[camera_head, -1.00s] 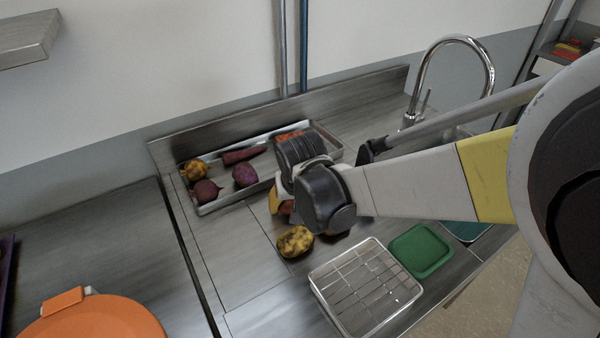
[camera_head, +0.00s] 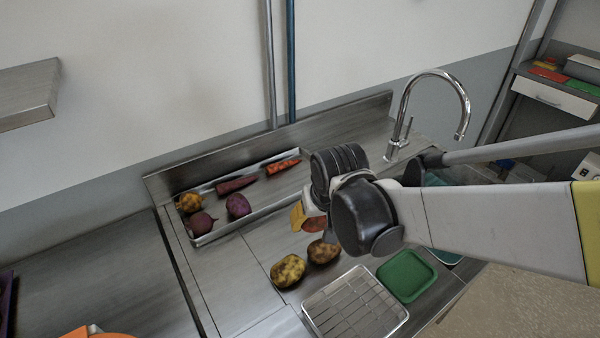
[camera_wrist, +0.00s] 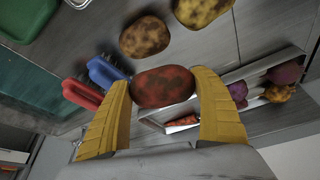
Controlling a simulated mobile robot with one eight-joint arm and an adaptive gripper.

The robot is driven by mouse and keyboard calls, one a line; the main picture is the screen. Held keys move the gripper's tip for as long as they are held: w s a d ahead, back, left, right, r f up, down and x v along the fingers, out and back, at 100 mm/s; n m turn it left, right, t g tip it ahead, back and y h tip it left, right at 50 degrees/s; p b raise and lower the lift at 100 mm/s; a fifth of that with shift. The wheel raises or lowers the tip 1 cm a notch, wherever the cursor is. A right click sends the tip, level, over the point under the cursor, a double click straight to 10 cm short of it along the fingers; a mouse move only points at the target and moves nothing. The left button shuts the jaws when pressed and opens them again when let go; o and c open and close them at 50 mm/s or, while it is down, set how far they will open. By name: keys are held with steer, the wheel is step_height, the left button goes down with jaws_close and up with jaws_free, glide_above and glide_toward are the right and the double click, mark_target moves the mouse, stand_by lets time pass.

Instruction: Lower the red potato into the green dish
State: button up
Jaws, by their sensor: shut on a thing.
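In the wrist view the red potato (camera_wrist: 163,87) sits between the two yellow fingers of my gripper (camera_wrist: 164,95), which is shut on it. In the head view my gripper (camera_head: 306,218) is above the steel counter, and the red potato (camera_head: 314,224) shows partly behind the fingers. The green dish (camera_head: 407,275) lies on the counter to the right of and nearer than my gripper, and it looks empty. A corner of the green dish (camera_wrist: 22,18) also shows at the top left of the wrist view.
Two potatoes, one yellow (camera_head: 288,270) and one brown (camera_head: 323,251), lie below my gripper. A wire rack (camera_head: 354,305) stands left of the dish. A steel tray (camera_head: 204,239) holds several vegetables. A tap (camera_head: 403,125) rises behind. Red and blue brushes (camera_wrist: 82,94) show in the wrist view.

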steer(key=s+d+r+p, duration=0.3)
steer(key=d+r, duration=0.1)
steer(key=d, duration=0.6)
steer(key=b, duration=0.4)
glide_above(405, 272)
steer(key=f, duration=0.4)
steer(key=a+f, duration=0.1)
steer(key=f, duration=0.2)
steer(key=shift+s, duration=0.25)
steer(key=shift+s+d+f+b, duration=0.2)
steer(key=shift+d+f+b, duration=0.25)
steer(key=shift+d, duration=0.2)
steer(key=shift+f+b, duration=1.9)
steer(key=shift+f, duration=0.15)
steer(key=o, duration=1.3)
steer(key=shift+o, duration=0.2)
